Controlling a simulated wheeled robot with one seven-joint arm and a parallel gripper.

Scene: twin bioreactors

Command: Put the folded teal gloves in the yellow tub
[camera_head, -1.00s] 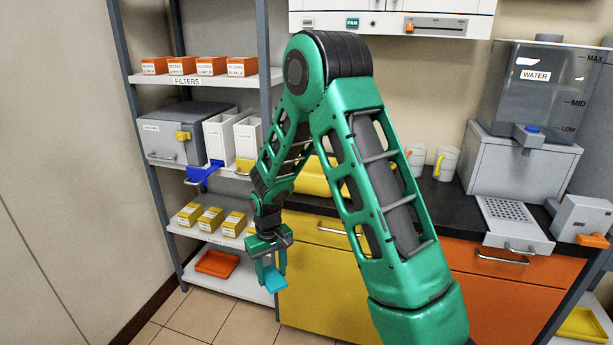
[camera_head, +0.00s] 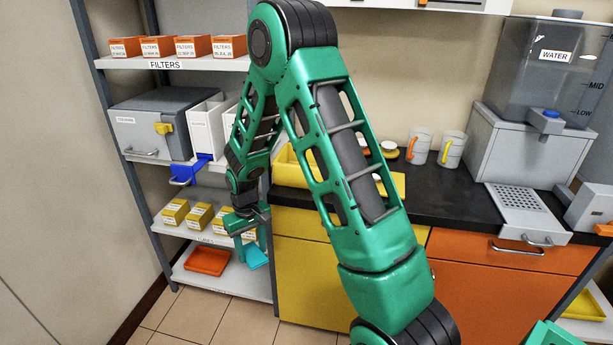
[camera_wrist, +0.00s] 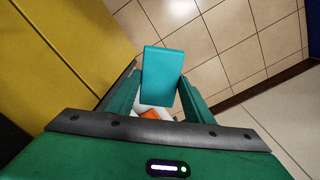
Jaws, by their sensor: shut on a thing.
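The folded teal gloves (camera_head: 256,257) are a flat teal block hanging below my gripper (camera_head: 249,240), low in front of the bottom shelf. My gripper is shut on them. In the wrist view the gloves (camera_wrist: 163,70) stick out from between the two green fingers (camera_wrist: 158,105). A yellow tub (camera_head: 288,167) stands on the dark counter, up and to the right of my gripper. My green arm crosses in front of it and hides much of it, and I cannot see inside.
An orange tray (camera_head: 207,261) lies on the bottom shelf, left of the gloves. Yellow boxes (camera_head: 199,215) stand on the shelf above. A blue handle (camera_head: 188,172) juts out near my forearm. The yellow cabinet front (camera_head: 310,275) is right of my gripper. Two mugs (camera_head: 420,146) stand on the counter.

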